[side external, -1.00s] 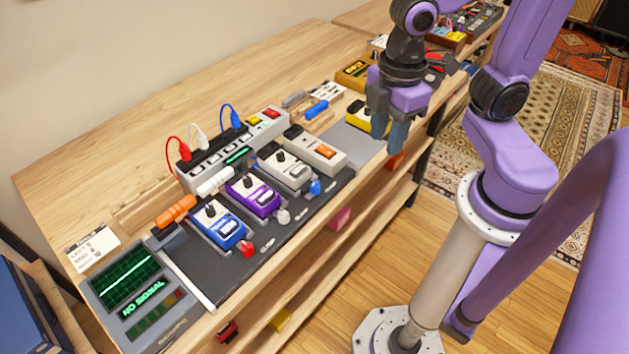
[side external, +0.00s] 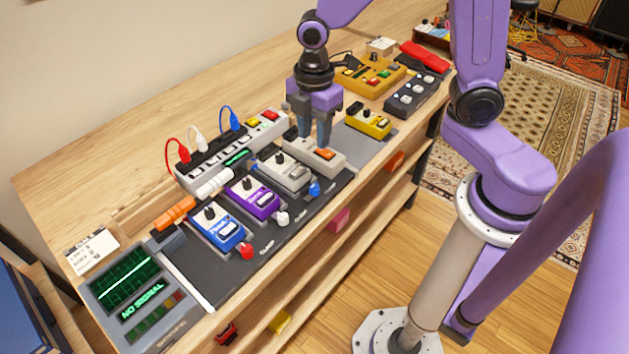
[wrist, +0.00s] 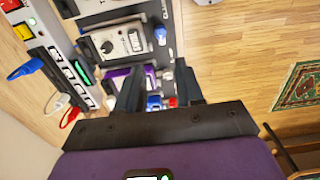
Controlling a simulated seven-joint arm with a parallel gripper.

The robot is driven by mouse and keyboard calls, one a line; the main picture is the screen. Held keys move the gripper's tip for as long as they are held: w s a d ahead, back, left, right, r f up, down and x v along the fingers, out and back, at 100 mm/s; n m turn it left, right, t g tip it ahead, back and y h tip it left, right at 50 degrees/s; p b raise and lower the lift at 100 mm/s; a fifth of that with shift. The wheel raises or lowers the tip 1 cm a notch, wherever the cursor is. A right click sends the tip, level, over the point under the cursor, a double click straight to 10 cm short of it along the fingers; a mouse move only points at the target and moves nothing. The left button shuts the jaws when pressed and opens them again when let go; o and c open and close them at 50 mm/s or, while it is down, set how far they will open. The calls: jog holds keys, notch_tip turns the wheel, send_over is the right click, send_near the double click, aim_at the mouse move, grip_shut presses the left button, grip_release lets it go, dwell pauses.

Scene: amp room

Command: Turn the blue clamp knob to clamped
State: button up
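The blue clamp knob (side external: 313,188) sits at the front edge of the dark board, before the white-grey pedal (side external: 286,171). It also shows in the wrist view (wrist: 160,35), beside that pedal (wrist: 118,43) and beyond my fingertips. My gripper (side external: 313,138) points down above the beige unit with the orange switch (side external: 318,153), behind and above the blue knob. The wrist view shows my two fingers (wrist: 157,75) apart with nothing between them. They are not touching the knob. The word beside the knob is too small to read clearly.
The red knob (side external: 247,251) and white knob (side external: 282,217) stand along the same edge, before the blue pedal (side external: 218,229) and purple pedal (side external: 252,196). A power strip with red, white and blue plugs (side external: 229,120) stands behind. A yellow pedal (side external: 369,122) is to the right.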

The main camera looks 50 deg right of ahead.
aim_at(315, 185)
notch_tip(315, 185, down, 15)
jog(key=shift+r, duration=0.1)
dwell(0.6)
grip_shut()
